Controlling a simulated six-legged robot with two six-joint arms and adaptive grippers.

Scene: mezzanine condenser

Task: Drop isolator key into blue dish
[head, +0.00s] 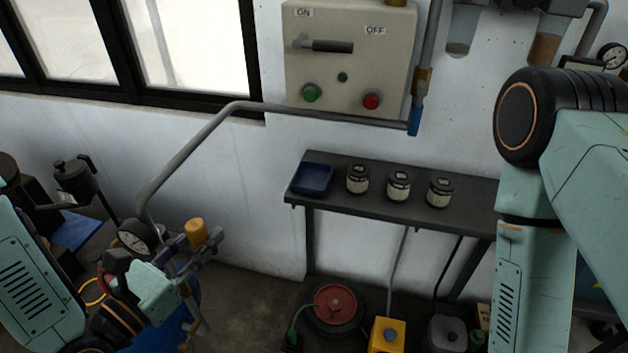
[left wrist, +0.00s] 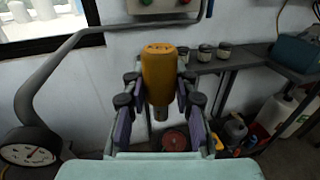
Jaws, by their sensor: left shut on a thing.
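The isolator key (head: 196,230) is an orange-yellow cylinder at the lower left of the head view. My left gripper (head: 198,243) is shut on it and holds it upright in the air. In the left wrist view the key (left wrist: 159,72) stands between the two fingers of the left gripper (left wrist: 158,98), with a thinner grey stem below. The blue dish (head: 312,180) is a square tray on the left end of the dark shelf, to the right of and beyond the gripper. I cannot make out the dish in the left wrist view. My right gripper is out of view.
Several black-topped jars (head: 398,186) stand right of the dish on the shelf (head: 340,204). A grey pipe (head: 190,150) rises beside my left gripper and runs under the switch panel (head: 345,60). A red round lid (head: 335,305) sits below the shelf.

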